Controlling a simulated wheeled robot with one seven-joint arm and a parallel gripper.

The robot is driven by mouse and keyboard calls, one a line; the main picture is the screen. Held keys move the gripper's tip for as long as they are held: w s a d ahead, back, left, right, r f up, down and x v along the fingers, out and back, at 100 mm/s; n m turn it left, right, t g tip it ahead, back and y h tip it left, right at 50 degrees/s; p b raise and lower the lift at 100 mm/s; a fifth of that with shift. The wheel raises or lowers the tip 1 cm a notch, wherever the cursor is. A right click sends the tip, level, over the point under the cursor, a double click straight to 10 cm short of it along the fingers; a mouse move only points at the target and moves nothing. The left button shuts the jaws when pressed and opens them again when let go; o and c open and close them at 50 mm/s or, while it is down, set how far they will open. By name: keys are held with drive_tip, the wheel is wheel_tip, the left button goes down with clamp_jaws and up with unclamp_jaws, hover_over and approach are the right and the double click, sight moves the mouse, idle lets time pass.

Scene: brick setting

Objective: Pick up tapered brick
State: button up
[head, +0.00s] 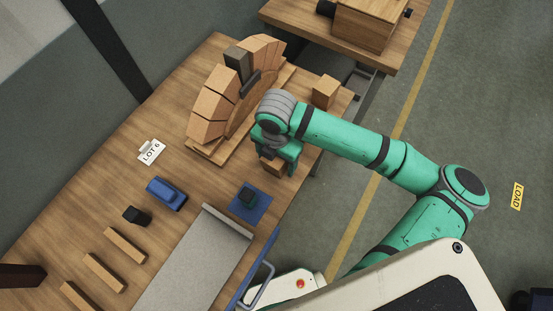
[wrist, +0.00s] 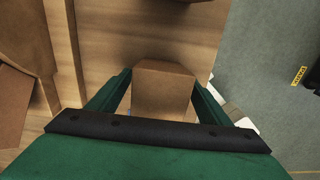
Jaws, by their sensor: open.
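A tan brick (wrist: 163,92) stands between the two fingers of my gripper (wrist: 160,95) in the wrist view, looking slightly tapered. My gripper is open, with a finger on each side of the brick; I cannot tell whether either one touches it. In the head view the gripper (head: 277,152) is over the brick (head: 272,167), and mostly hides it, near the table's right edge. A second tan brick (head: 325,92) stands apart on the table, farther up and right.
An arch of tan bricks (head: 206,104) with a dark block (head: 238,62) stands close left of my gripper. A blue pad (head: 262,205) with a dark block, a grey plate (head: 195,265), a blue object (head: 166,194) and wooden strips (head: 125,244) lie on the table (head: 95,200).

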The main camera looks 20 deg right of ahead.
drive_tip(key=shift+f, duration=0.55)
drive_tip(key=c, duration=1.4)
drive_tip(key=shift+o, duration=0.2)
drive_tip(key=shift+r, duration=0.15)
